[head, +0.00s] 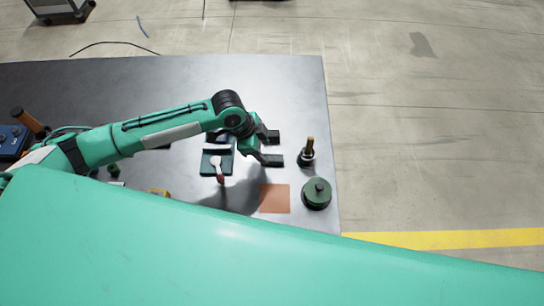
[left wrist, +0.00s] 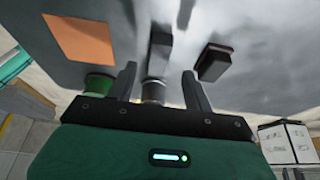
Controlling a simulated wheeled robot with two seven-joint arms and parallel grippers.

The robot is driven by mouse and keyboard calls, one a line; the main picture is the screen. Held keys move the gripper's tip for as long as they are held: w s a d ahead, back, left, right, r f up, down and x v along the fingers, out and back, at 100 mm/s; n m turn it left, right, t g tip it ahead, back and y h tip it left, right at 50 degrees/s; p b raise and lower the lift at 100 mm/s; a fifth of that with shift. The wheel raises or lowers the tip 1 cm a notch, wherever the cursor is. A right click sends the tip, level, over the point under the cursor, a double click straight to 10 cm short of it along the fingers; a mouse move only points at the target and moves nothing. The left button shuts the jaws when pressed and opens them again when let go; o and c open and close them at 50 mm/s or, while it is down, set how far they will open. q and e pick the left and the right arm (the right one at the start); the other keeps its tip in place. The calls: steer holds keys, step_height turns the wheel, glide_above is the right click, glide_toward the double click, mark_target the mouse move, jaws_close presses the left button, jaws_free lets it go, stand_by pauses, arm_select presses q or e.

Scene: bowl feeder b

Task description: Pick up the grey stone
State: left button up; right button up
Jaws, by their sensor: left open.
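In the left wrist view, a dark grey bar (left wrist: 160,50), which looks like the grey stone, lies on the table beyond my fingertips, roughly in line with the gap between them. In the head view I cannot make it out; my gripper seems to cover it. My left gripper (head: 276,149) is open and empty above the table's right part. It also shows in the left wrist view (left wrist: 160,77), one finger on each side of the gap. I cannot tell its exact height above the bar. My right gripper is out of view.
A dark block with a reddish-brown edge (left wrist: 215,62) lies beside the bar. A wooden-handled tool (head: 309,150) stands upright just right of my fingers. A round green knobbed object (head: 316,193) and an orange square (head: 274,198) are nearer me. The table's right edge is close.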

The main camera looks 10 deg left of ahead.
mark_target(271, 157)
arm_select(q)
steer(key=shift+d+f+p, duration=0.25)
steer(key=shift+f+p, duration=0.05)
steer(key=p+x, duration=0.1)
steer(key=x, duration=0.2)
steer(key=shift+d+f, duration=0.25)
steer(key=shift+f, duration=0.35)
jaws_close()
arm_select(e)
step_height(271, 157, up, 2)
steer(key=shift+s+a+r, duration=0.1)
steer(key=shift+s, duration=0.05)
arm_select(q)
steer(key=shift+r, duration=0.1)
step_height(271, 157, up, 20)
steer(key=b, duration=0.3)
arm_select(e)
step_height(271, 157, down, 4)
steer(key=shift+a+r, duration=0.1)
